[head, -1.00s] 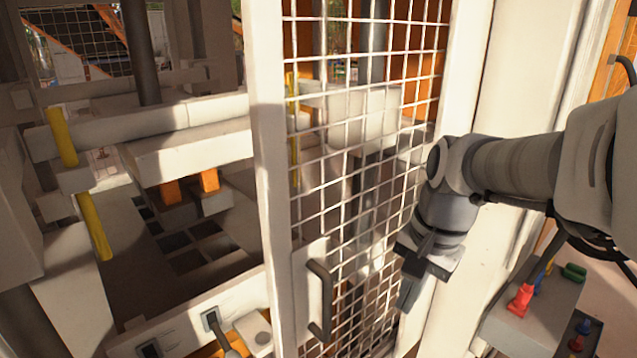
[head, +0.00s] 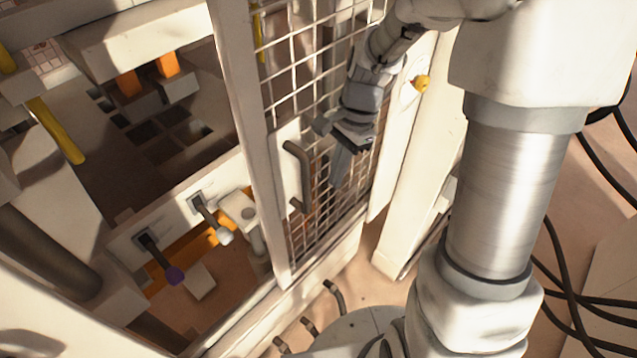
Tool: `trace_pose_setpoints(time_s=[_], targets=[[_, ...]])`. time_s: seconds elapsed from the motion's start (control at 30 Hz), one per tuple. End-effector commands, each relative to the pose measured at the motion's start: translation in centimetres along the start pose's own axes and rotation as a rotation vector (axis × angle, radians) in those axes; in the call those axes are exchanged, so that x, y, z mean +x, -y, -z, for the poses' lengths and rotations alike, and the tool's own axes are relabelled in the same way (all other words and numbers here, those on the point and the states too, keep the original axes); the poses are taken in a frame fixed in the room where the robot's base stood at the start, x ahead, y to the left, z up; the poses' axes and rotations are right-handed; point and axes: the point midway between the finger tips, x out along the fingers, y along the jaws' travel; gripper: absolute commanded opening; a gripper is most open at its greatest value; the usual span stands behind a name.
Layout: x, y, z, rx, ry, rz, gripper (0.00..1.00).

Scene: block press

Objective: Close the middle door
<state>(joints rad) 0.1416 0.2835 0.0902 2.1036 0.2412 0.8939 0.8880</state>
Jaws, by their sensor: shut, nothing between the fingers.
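The mesh door (head: 240,135) has a white frame and a wire grid, and stands upright in the middle of the head view. Its dark bar handle (head: 301,178) sits on a white plate near the door's left edge. To the left of the door frame, the press interior shows through an open gap. My gripper (head: 340,172) points downward in front of the mesh, just right of the handle. Its fingers are shut and empty. I cannot tell whether it touches the mesh. My wrist and arm hide part of the door's upper right.
A yellow button (head: 422,83) is on the white post right of the door. Black cables (head: 565,285) lie on the floor at right.

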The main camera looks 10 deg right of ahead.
Motion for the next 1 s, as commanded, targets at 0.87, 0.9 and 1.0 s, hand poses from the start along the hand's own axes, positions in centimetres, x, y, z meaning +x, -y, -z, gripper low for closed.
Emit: trace_pose_setpoints(time_s=[0.87,0.9,1.0], targets=[[2.4,0.0,-3.9,-0.002,-0.001,0.001,0.00],[2.5,0.1,-4.0,-0.002,-0.001,0.000,0.00],[2.5,0.2,-4.3,-0.003,-0.001,0.000,0.00]])
